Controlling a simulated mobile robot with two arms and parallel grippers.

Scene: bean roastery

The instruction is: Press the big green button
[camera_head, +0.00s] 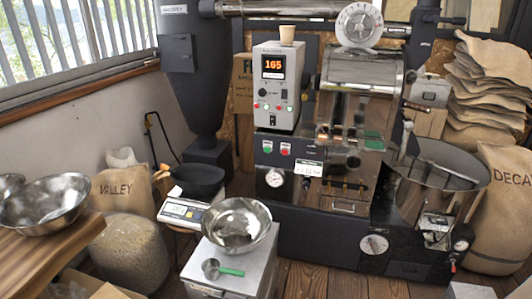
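A green button (267,147) sits on the dark front panel of the roasting machine (310,216). A red button (285,150) is just to its right. Above them, a grey control box (277,88) shows a red "165" display (273,66) and has smaller coloured buttons or lamps. The green button is in clear view, with nothing covering it. Neither my left nor my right gripper is in view.
A metal bowl (240,217) and a green-handled scoop (223,270) stand on a metal box in front of the machine. A scale (182,212) with a black pan is to their left. A wooden table (60,248) is at left, sacks (505,195) at right.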

